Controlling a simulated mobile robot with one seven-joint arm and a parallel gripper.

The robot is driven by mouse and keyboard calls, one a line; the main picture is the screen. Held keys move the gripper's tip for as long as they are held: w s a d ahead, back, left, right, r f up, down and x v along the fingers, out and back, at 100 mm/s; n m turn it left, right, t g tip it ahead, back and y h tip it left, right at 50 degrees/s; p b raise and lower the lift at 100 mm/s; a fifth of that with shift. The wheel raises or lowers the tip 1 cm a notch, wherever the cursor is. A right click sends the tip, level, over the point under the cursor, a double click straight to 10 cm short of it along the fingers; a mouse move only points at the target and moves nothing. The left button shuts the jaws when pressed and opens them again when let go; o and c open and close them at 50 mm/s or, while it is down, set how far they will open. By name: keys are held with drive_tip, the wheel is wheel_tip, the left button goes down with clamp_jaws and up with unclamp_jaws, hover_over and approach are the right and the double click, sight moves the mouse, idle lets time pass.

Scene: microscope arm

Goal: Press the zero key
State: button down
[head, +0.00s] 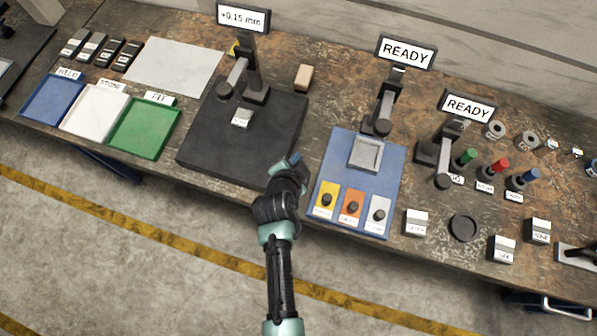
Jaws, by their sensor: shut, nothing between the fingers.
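My gripper (294,160) is shut and empty at the front right edge of a black plate (205,150). From this view I cannot tell whether it touches the plate. A gauge stand (252,72) rises from the plate under a display (243,17) reading "+0.15 mm". A small pale labelled block (241,117) is on the plate below the stand's arm, left of my gripper. A small yellow part (235,48) is partly hidden behind the stand. No key label is clearly legible, so I cannot tell which one is the zero key.
Right of my gripper is a blue board (330,155) with yellow, orange and grey knobbed pads. Two displays (407,53) read "READY". Labelled grey blocks (416,222) stand farther right. Blue, white and green trays (140,128) lie left. A tan block (303,77) sits behind.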

wheel_tip(320, 180, down, 8)
drive_tip(key=b, duration=0.6)
drive_tip(key=shift+r, duration=0.25)
idle(1.4)
drive_tip(key=shift+f+b, duration=0.45)
drive_tip(key=shift+b, duration=0.15)
drive_tip(key=shift+f+b, duration=0.55)
drive_tip(key=shift+b, duration=0.05)
idle(0.5)
drive_tip(key=shift+r, duration=0.1)
drive_tip(key=shift+r+p, duration=0.75)
drive_tip(key=shift+r, duration=0.15)
drive_tip(key=shift+r, duration=0.1)
wheel_tip(320, 180, up, 5)
drive_tip(key=p, duration=0.4)
